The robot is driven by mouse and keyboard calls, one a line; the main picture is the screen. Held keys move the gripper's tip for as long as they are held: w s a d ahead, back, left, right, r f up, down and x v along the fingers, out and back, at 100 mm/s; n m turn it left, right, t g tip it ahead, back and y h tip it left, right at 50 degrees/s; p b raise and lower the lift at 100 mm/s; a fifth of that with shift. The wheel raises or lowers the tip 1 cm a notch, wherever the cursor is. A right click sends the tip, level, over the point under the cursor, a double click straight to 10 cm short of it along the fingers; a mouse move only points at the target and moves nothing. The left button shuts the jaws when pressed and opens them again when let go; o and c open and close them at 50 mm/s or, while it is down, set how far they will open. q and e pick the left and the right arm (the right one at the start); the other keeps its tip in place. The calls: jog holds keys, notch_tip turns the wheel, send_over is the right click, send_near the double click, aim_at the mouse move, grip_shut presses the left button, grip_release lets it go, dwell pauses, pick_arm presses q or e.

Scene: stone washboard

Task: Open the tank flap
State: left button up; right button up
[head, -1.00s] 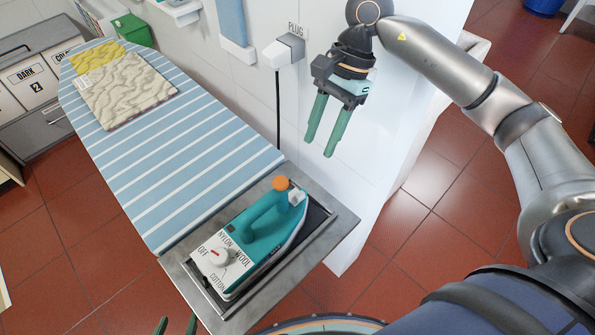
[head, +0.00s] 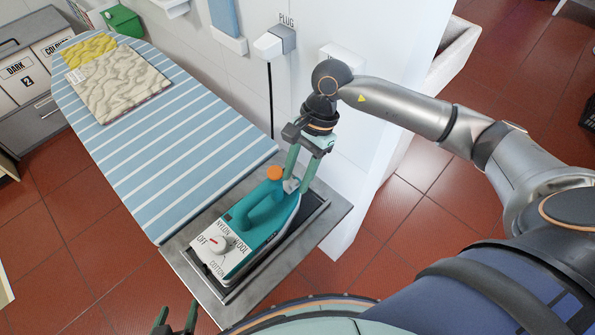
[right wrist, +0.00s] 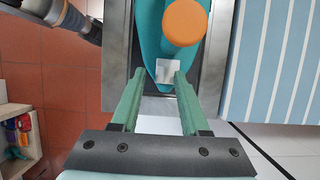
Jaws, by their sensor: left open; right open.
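The teal iron (head: 262,219) lies on the metal rest at the board's near end. The small pale tank flap (head: 291,186) is at its tip, beside an orange round knob (head: 274,173). In the right wrist view the flap (right wrist: 169,74) lies between my fingertips, closer to the right finger; whether they touch is unclear. The flap looks closed, but its exact angle is hard to tell. My right gripper (head: 298,184) is open, pointing down at the iron's tip. My left gripper (head: 177,318) is open and empty at the bottom edge, away from the iron.
The striped ironing board (head: 165,140) stretches to the upper left, with folded cloths (head: 118,82) at its far end. A wall plug (head: 275,42) with a black cord is behind the iron. A white wall (head: 375,110) stands close behind my right gripper.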

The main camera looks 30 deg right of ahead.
grip_shut()
dwell(0.3)
jog(key=shift+w, duration=0.1)
jog(key=g+b, duration=0.1)
jog(key=w+g+b, duration=0.1)
jog(key=b, duration=0.1)
jog(key=g+h+b, duration=0.1)
jog(key=shift+w+a+r+m+g, duration=0.25)
jog(key=shift+a+m+g, duration=0.1)
jog(key=shift+m+g, duration=0.05)
jog(key=shift+w+r+g+h+b, duration=0.2)
jog(key=shift+g+h+b, duration=0.1)
jog(key=shift+g+b, duration=0.25)
jog(key=shift+w+a+m+g, duration=0.15)
jog(key=shift+m+g, duration=0.15)
jog(key=shift+g, duration=0.25)
grip_release()
